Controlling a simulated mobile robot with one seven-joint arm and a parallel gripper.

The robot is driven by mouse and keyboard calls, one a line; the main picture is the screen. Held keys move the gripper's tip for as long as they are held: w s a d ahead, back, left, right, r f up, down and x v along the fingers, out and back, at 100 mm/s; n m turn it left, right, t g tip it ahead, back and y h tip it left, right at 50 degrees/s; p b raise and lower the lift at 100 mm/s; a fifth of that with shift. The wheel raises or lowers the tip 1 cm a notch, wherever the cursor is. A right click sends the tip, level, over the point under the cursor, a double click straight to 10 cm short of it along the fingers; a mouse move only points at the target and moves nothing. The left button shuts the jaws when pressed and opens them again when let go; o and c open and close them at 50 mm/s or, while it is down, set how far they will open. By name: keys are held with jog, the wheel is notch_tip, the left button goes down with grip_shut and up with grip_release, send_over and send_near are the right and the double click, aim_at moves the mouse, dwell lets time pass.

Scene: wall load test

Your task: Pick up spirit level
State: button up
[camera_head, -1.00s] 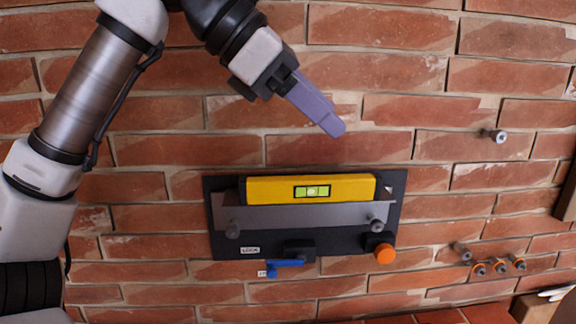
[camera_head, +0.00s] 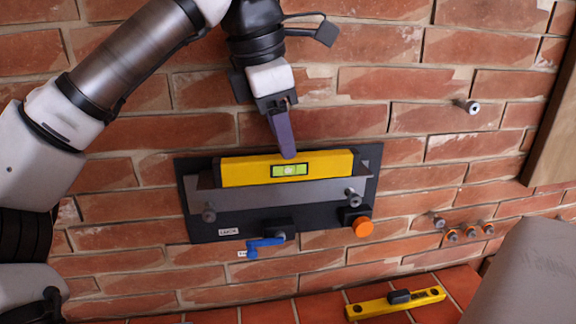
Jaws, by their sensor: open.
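A yellow spirit level (camera_head: 240,172) with a green vial lies lengthwise on a grey metal ledge (camera_head: 280,192) of a black wall plate (camera_head: 300,216), nearly level. My gripper (camera_head: 289,156) points down at it, its purple finger reaching the level's top edge near the middle. The fingers overlap edge-on, so the gap between them is hidden. The gripper is open, and I cannot tell whether it touches the level. A second yellow bar (camera_head: 375,307) with a black middle piece lies on the tiles at the bottom.
An orange knob (camera_head: 362,227) and a blue lever (camera_head: 265,242) sit along the plate's lower edge. A bolt (camera_head: 471,106) sticks out of the brick wall at upper right, and several bolts are at lower right. A grey object (camera_head: 520,270) fills the lower right corner.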

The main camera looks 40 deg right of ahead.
aim_at(288, 167)
jog(key=shift+s+p+x, duration=0.15)
jog(key=shift+p+x, duration=0.35)
jog(key=shift+x, duration=0.8)
jog(key=shift+s+p+x, duration=0.2)
jog(key=shift+p+x, duration=0.25)
jog(key=shift+x, duration=0.85)
jog(key=shift+a, duration=0.1)
grip_shut()
